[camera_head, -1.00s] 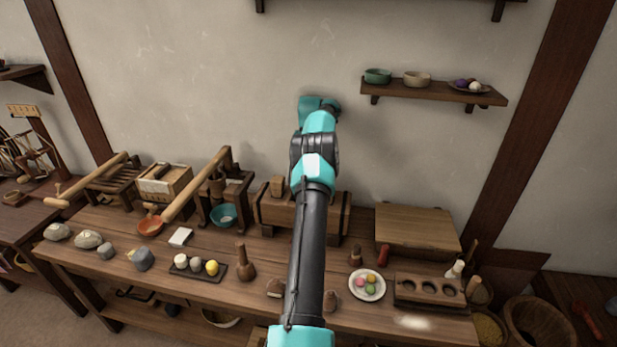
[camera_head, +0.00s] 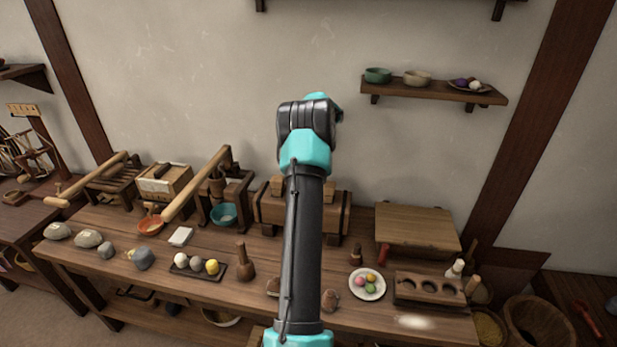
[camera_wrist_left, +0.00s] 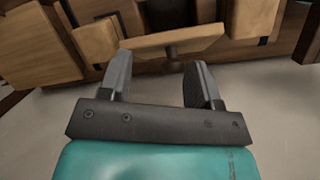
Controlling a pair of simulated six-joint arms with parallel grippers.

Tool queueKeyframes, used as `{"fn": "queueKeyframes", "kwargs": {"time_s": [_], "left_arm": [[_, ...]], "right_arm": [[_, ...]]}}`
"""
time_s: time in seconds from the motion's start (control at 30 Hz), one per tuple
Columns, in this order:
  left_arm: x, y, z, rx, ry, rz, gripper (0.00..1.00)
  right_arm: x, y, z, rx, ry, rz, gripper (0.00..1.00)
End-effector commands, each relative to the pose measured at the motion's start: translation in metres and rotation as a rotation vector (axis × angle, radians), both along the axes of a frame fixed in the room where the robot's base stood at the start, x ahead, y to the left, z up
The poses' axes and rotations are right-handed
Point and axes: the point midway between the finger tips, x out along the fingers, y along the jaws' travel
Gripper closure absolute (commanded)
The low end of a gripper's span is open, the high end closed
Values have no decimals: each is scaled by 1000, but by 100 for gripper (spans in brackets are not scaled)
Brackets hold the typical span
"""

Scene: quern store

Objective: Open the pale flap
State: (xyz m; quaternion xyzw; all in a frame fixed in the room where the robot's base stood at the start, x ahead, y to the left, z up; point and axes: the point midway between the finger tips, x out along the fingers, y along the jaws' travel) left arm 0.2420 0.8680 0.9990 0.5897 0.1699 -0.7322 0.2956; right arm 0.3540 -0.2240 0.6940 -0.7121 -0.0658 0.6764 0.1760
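In the left wrist view a pale wooden board (camera_wrist_left: 165,42) on a short dark stem lies just beyond my fingertips; it may be the pale flap, but I cannot tell for sure. My left gripper (camera_wrist_left: 160,78) is open, with its two fingers apart and nothing between them. The board is part of, or close to, a brown wooden body (camera_wrist_left: 35,45). In the head view a wooden chest (camera_head: 268,208) stands at the back of the bench, partly hidden by my arm. My left gripper is hidden there behind the arm. My right gripper is not seen.
The bench (camera_head: 205,255) holds a tray with balls (camera_head: 198,268), a dark wooden bottle (camera_head: 245,263), a plate with coloured balls (camera_head: 367,284) and a block with holes (camera_head: 428,290). A low wooden box (camera_head: 417,230) stands right of the chest. A wall shelf (camera_head: 433,91) hangs above.

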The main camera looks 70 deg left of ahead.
Motion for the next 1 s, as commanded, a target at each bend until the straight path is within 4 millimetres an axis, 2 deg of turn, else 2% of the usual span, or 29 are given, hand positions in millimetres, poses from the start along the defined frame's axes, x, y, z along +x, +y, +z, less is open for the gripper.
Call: {"fn": "queueKeyframes", "kwargs": {"time_s": [0.6, 0.8, 1.0], "left_arm": [[-20, -73, 8, -1, -1, -1, 45], [-23, -85, 8, -1, -1, -1, 45], [-23, -85, 8, -1, -1, -1, 45]], "right_arm": [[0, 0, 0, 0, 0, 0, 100], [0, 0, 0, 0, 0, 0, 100], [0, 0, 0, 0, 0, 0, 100]]}}
